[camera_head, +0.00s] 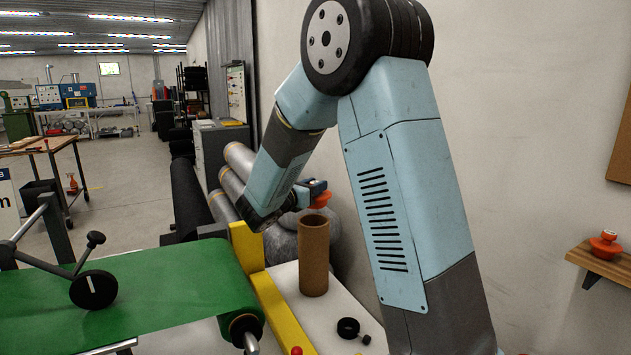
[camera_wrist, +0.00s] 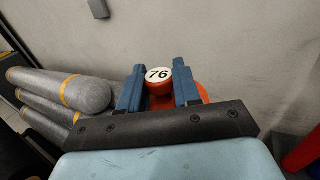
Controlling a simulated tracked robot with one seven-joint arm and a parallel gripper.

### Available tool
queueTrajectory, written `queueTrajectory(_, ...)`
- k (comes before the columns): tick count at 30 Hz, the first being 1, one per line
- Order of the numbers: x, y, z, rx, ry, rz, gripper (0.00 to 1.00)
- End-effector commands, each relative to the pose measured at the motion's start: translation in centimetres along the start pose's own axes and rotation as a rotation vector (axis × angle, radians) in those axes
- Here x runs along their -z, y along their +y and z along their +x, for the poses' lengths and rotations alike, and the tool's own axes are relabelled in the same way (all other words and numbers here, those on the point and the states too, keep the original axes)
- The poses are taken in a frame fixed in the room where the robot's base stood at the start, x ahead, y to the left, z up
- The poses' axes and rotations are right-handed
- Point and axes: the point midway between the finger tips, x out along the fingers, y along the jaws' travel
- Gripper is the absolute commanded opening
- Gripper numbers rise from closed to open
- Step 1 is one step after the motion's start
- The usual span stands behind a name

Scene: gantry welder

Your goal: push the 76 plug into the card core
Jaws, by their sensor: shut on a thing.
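The 76 plug (camera_wrist: 158,75) is orange with a round white top marked 76. In the wrist view it sits between the two blue fingers of my gripper (camera_wrist: 158,88), which is shut on it. In the head view the orange plug (camera_head: 321,200) shows at the end of my gripper (camera_head: 314,188). The card core (camera_head: 314,260) is a brown open tube standing upright on a white surface. The plug appears just above its top rim, with a small gap; whether it is centred over the opening I cannot tell. The core is not visible in the wrist view.
A yellow rail (camera_head: 272,300) and green conveyor belt (camera_head: 150,285) are left of the core. Grey rolls (camera_head: 232,180) lie behind. A black ring (camera_head: 348,327) lies in front of the core. Another orange plug (camera_head: 606,245) sits on a wooden shelf (camera_head: 600,262) at right.

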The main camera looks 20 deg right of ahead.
Motion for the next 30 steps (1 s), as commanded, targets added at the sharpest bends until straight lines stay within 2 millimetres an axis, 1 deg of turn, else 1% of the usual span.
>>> queueTrajectory(6, 1.8, 0.1, -0.2, -0.004, 0.001, -0.002, 0.00)
queueTrajectory(12, 2.9, 0.1, -0.2, -0.004, 0.000, -0.001, 0.00)
queueTrajectory(18, 3.4, 0.1, -0.2, -0.004, 0.000, 0.001, 0.00)
queueTrajectory(30, 3.5, 0.1, -0.2, -0.004, 0.000, 0.001, 0.00)
